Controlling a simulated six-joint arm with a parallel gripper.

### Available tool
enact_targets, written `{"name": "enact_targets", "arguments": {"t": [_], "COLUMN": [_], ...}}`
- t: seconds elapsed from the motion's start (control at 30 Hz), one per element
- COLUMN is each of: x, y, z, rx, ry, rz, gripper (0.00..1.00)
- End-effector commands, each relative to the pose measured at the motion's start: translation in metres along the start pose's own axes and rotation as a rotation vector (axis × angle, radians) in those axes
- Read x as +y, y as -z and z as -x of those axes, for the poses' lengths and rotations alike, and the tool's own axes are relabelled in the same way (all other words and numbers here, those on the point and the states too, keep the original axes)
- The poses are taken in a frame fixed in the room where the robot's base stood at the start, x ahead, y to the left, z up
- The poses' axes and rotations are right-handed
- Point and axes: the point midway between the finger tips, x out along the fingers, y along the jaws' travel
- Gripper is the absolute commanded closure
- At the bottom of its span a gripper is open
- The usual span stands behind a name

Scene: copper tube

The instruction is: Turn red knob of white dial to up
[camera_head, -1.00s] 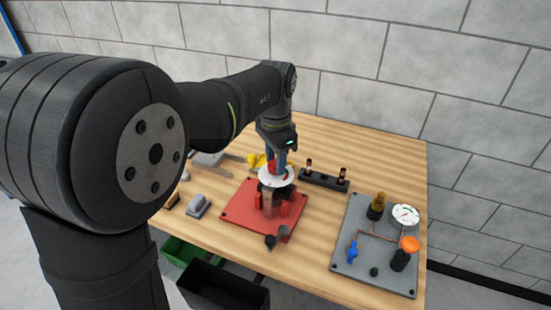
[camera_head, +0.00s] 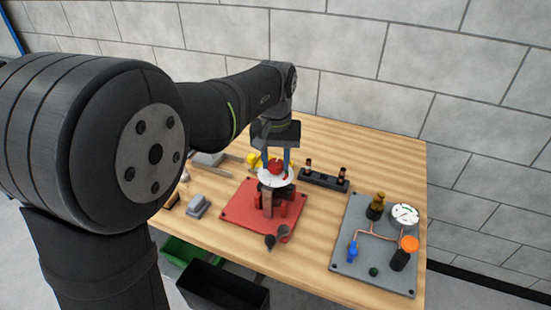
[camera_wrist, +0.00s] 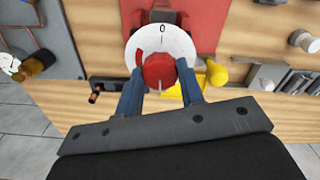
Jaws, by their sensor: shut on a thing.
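The white dial (camera_head: 266,180) sits face up on top of the stand on the red plate. The red knob (camera_head: 277,166) is at its centre. My gripper (camera_head: 276,162) comes down from above, its two blue fingers on either side of the knob and shut on it. In the wrist view the dial (camera_wrist: 181,42) shows a "0" at the top and a red mark at its left. The knob (camera_wrist: 158,70) there sits between my fingertips, with a small pale mark on its lower edge. My fingers hide part of the lower dial face.
The red base plate (camera_head: 236,211) lies mid-table. A black holder with two upright pieces (camera_head: 322,180) stands behind it to the right. A grey board (camera_head: 346,262) with a gauge, copper tube and valves is at the right. Yellow (camera_head: 253,159) and grey (camera_head: 196,206) parts lie left.

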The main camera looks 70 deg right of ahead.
Motion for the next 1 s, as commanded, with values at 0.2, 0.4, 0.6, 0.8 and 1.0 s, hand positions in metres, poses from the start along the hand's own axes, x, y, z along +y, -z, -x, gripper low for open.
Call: {"name": "enact_targets", "arguments": {"t": [0.2, 0.4, 0.6, 0.8, 1.0], "x": [0.0, 0.0002, 0.0004, 0.0005, 0.0006], "y": [-0.0016, -0.0016, -0.0015, -0.0014, -0.0012], "z": [-0.0039, -0.004, -0.004, -0.004, -0.0041], "rx": [-0.009, -0.009, -0.009, -0.009, -0.008], "ry": [0.003, 0.004, 0.005, 0.006, 0.007], "rz": [0.204, 0.394, 0.584, 0.774, 0.963], "gripper": [0.88, 0.88, 0.88, 0.88, 0.88]}}
